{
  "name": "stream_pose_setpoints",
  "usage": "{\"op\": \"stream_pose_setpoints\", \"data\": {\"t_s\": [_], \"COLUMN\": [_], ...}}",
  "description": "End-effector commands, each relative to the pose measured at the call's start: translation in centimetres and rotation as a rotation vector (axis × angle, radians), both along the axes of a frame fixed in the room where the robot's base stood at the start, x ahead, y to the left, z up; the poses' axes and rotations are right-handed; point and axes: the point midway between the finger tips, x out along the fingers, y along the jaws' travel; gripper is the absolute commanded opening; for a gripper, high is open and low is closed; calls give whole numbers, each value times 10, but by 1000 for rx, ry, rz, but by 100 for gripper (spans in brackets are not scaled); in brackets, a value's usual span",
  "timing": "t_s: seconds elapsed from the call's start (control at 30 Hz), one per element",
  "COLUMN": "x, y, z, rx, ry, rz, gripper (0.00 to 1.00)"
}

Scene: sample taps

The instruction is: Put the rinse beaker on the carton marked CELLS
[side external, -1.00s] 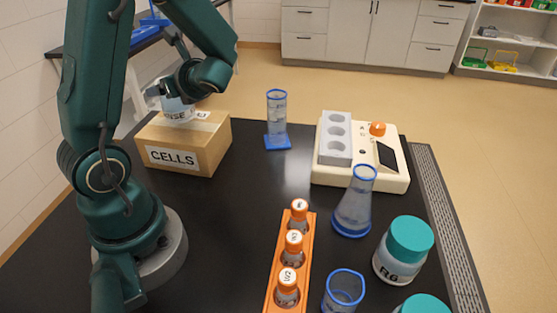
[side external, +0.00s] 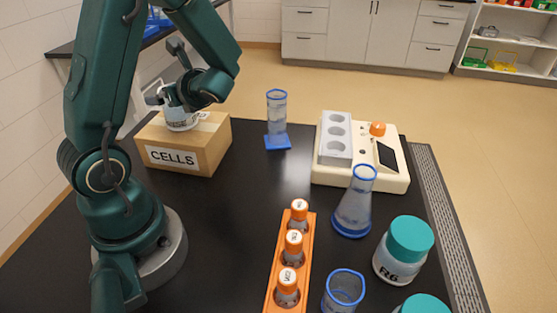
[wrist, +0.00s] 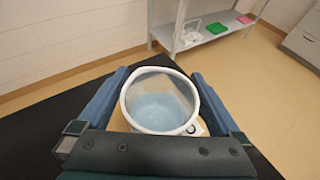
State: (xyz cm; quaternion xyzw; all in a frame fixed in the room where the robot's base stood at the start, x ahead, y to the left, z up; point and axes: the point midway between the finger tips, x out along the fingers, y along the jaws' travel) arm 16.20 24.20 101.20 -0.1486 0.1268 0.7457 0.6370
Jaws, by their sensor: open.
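The rinse beaker (side external: 181,119) is a small clear beaker with a white rim and a printed label. It stands upright on top of the carton marked CELLS (side external: 207,152), a brown box with a white label. In the wrist view the beaker (wrist: 160,108) is seen from above with pale blue liquid inside. My gripper (side external: 176,94) is open around the upper part of the beaker. In the wrist view its fingers (wrist: 158,100) lie on either side of the beaker, and small gaps seem to show. The carton is mostly hidden there beneath the beaker.
A blue-rimmed cylinder (side external: 277,120) stands right of the carton. Farther right is a white instrument (side external: 360,177). An orange tube rack (side external: 272,290), a flask (side external: 354,207), another beaker (side external: 343,292) and teal-capped jars (side external: 400,252) stand in front. The black table middle is clear.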

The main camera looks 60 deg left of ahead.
Motion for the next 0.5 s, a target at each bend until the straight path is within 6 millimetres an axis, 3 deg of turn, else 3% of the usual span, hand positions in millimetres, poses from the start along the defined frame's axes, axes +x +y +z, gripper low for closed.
{"op": "stream_pose_setpoints", "data": {"t_s": [0.17,0.5], "x": [5,14], "y": [-17,-75], "z": [9,33], "rx": [3,1], "ry": [-5,-4], "rz": [-5,-7], "gripper": [100,100]}}
